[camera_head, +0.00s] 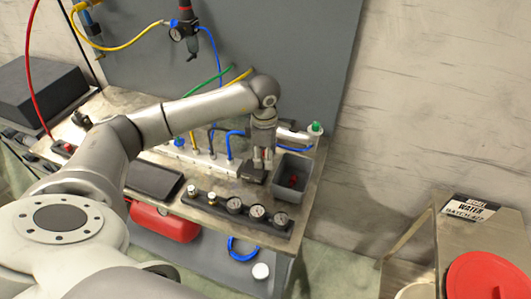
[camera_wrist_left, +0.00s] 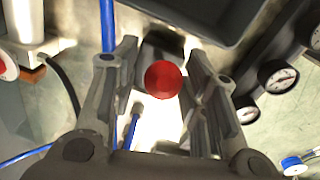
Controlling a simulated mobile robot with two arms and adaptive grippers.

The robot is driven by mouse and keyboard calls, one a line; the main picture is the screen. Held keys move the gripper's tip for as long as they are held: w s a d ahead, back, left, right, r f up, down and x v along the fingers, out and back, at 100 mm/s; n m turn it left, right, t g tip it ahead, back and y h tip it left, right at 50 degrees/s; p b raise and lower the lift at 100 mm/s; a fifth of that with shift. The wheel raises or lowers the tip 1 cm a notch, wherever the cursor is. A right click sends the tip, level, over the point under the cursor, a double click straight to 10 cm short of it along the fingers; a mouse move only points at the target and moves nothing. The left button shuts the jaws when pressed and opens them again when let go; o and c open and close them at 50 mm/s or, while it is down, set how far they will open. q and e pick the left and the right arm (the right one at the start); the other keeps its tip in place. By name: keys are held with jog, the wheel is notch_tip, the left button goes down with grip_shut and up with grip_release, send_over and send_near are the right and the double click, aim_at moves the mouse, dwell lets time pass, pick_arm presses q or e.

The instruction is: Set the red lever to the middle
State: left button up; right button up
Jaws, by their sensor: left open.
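My left gripper (camera_head: 263,160) points down over the workbench, just left of the grey bin. In the left wrist view the gripper (camera_wrist_left: 165,95) is open, with one finger on each side of a round red knob (camera_wrist_left: 164,80), seen from above. The knob looks like the top of the red lever. I see a gap on both sides of it, but cannot tell how deep it sits between the fingers. The lever's shaft and its tilt are hidden under the knob, and in the head view the gripper covers most of it. My right gripper is not in view.
The grey bin (camera_head: 291,174) holds a small red item. A row of gauges (camera_head: 256,212) lines the bench's front edge. Blue hoses (camera_head: 230,140) rise from a manifold behind the gripper. A black tray (camera_head: 154,180) lies to the left. A separate table with a red lid (camera_head: 485,275) stands right.

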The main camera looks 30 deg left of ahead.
pick_arm(q)
jog(key=shift+f, duration=0.45)
jog(key=c, duration=0.5)
grip_shut()
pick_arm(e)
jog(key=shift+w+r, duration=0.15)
